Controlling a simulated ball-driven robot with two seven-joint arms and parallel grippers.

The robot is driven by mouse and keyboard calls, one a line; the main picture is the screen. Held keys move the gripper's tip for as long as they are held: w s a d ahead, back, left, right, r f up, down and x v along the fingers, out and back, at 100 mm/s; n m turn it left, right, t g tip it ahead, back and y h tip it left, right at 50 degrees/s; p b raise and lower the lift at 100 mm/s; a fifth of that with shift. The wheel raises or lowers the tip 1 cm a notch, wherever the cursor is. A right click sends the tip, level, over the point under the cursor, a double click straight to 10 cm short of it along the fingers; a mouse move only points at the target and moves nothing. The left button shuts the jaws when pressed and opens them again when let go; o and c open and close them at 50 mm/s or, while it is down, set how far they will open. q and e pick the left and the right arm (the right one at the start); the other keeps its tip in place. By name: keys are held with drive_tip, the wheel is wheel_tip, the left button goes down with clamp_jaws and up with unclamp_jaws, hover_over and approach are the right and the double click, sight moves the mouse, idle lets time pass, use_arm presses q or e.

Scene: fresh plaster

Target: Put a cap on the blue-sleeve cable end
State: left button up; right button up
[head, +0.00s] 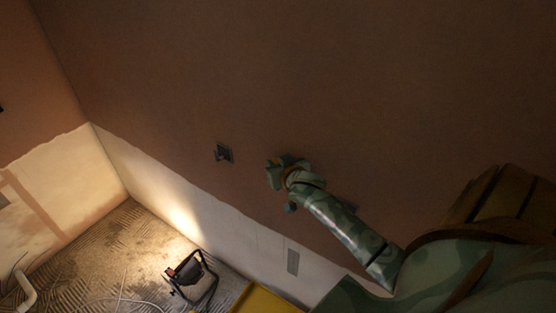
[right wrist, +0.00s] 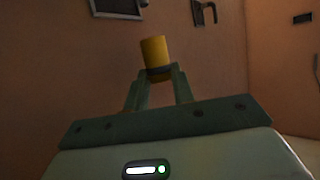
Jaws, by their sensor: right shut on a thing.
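My right gripper (head: 274,172) is near the brown plastered wall in the head view. In the right wrist view its two fingers (right wrist: 162,76) are shut on a yellow cap (right wrist: 154,52), which stands up from between the fingertips. A wall box (head: 223,153) is left of the gripper in the head view, apart from it, with something dark at it. In the right wrist view a box with a dark, bent cable (right wrist: 204,13) is beyond the cap, to the upper right. I cannot make out a blue sleeve. My left gripper is not in view.
The right wrist view shows another wall box (right wrist: 118,8) at the top and a dark one (right wrist: 303,18) at right. Below in the head view are a lit work lamp (head: 190,276), a yellow object (head: 254,299) and a white pipe (head: 25,291) on the ridged floor.

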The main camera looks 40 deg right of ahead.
drive_tip(key=shift+f+b, duration=2.5)
drive_tip(key=shift+f, duration=0.25)
drive_tip(key=shift+f, duration=0.4)
drive_tip(key=shift+f, duration=0.1)
drive_tip(key=o, duration=1)
drive_tip(key=shift+s, duration=0.1)
drive_tip(key=v, duration=1.6)
drive_tip(key=shift+s+a, duration=0.1)
